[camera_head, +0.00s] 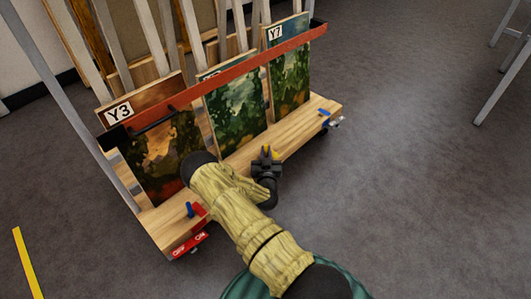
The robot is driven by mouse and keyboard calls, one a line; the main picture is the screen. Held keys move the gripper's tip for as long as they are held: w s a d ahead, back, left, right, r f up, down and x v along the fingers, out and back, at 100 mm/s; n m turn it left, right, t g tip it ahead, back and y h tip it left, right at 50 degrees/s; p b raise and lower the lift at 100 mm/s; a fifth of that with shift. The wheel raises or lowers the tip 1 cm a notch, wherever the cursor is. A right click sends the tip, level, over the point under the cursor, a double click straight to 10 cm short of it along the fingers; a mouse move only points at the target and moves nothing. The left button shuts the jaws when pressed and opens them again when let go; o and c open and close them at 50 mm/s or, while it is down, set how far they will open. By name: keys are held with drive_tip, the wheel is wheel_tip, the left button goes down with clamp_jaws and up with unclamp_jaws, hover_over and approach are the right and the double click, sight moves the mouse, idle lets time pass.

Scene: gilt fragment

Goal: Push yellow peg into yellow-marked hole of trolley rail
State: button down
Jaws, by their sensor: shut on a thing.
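My gripper (266,157) is shut on the yellow peg (268,150), and only a small part of the peg shows between the dark fingers. The gripper is in front of the trolley's wooden base (240,156), near the middle of its long front side. Whether the peg touches the wood cannot be told. The yellow-marked hole cannot be made out; the gripper and arm cover part of the base's front edge. A red rail (225,79) crosses the trolley higher up, in front of the paintings.
Paintings labelled Y3 (165,160) and Y7 (290,75) stand on the trolley, with another (236,112) between them. A blue peg (190,210) stands at the base's left end, and blue parts (324,113) show at its right end.

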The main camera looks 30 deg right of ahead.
drive_tip(key=shift+s+f, duration=0.15)
drive_tip(key=shift+f, duration=0.45)
drive_tip(key=c, duration=1.4)
unclamp_jaws()
drive_tip(key=shift+a+f, duration=0.1)
drive_tip(key=shift+c, duration=0.2)
drive_tip(key=shift+r, duration=0.4)
drive_tip(key=shift+s+a+r+p, duration=0.15)
drive_tip(key=shift+s+p, duration=0.1)
drive_tip(key=shift+p, duration=0.25)
drive_tip(key=p+v, duration=0.6)
drive_tip(key=v, duration=0.5)
drive_tip(key=shift+r, duration=0.2)
